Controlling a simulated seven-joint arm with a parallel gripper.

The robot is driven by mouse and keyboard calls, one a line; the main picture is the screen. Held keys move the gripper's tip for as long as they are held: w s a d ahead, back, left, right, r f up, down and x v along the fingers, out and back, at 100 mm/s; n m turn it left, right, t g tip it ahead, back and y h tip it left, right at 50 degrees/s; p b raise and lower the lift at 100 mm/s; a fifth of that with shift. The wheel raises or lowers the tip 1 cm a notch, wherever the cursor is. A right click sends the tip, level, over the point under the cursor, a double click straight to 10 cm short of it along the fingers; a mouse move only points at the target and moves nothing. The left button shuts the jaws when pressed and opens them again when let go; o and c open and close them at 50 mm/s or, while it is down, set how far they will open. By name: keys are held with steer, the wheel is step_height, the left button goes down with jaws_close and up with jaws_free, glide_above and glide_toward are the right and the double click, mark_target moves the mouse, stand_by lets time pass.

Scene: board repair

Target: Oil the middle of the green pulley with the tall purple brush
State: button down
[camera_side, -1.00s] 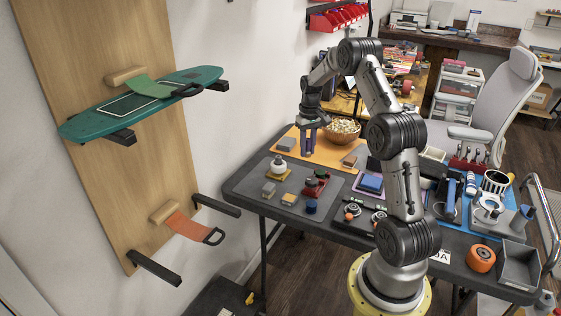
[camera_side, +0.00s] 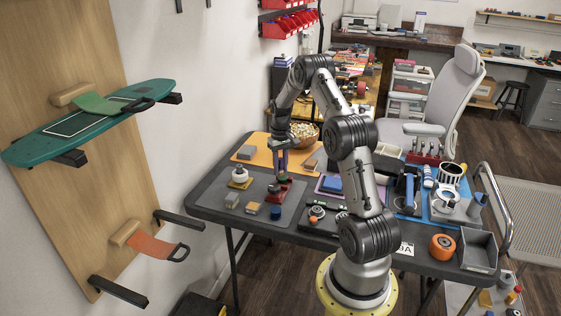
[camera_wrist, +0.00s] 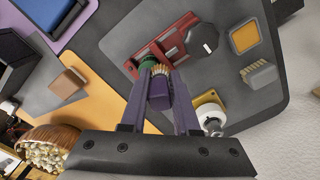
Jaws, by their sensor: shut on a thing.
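The green pulley (camera_wrist: 147,68) sits on the red fixture (camera_wrist: 168,45), beside a black knob, in the wrist view. The red fixture also shows on the table in the side view (camera_side: 282,194). My gripper (camera_wrist: 158,88) is shut on the purple brush (camera_wrist: 157,97), which sits between its two dark purple fingers. The brush's tan bristles (camera_wrist: 159,70) overlap the pulley in the wrist view; whether they touch it I cannot tell. In the side view my gripper (camera_side: 281,158) points down just above the red fixture. Its fingers partly hide the pulley.
A white round part on a yellow base (camera_wrist: 209,113) stands close to the right finger. A yellow-topped block (camera_wrist: 244,36) and a grey block (camera_wrist: 260,75) lie beyond. A brown block (camera_wrist: 67,84) and a bowl (camera_wrist: 45,148) are at left. The grey mat is partly clear.

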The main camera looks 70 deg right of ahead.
mark_target(281, 158)
steer(key=shift+f, duration=0.8)
steer(key=shift+d+f, duration=0.55)
steer(key=shift+d, duration=1.55)
steer(key=shift+a, duration=2)
steer(key=shift+a+r, duration=0.1)
steer(key=shift+r, duration=4)
